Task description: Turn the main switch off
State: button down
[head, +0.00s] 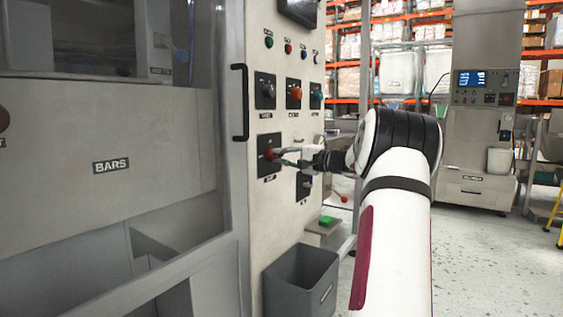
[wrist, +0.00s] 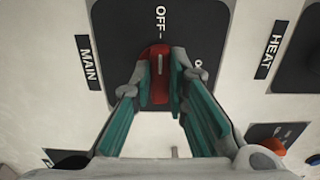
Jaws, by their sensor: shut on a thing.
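The main switch has a red handle (wrist: 158,82) on a dark square plate (wrist: 205,20), labelled MAIN at the left in the wrist view. The handle's white mark lines up with the OFF mark at the top of that view. A second mark at the right is partly hidden by a finger. In the head view the red handle (head: 270,153) shows on the panel's lower left plate. My gripper (wrist: 161,77) is shut on the handle, one fingertip on each side. It reaches the panel from the right in the head view (head: 282,155).
A HEAT switch plate (wrist: 300,55) is close by in the wrist view. Other knobs (head: 294,91) and indicator lights (head: 287,48) are above. A black door handle (head: 240,102) stands out at the left. A grey bin (head: 300,285) stands below.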

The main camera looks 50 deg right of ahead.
dwell(0.3)
jog(key=c, duration=1.6)
grip_release()
jog(key=shift+o, duration=0.2)
jog(key=s, duration=1.2)
jog(key=shift+d, duration=0.45)
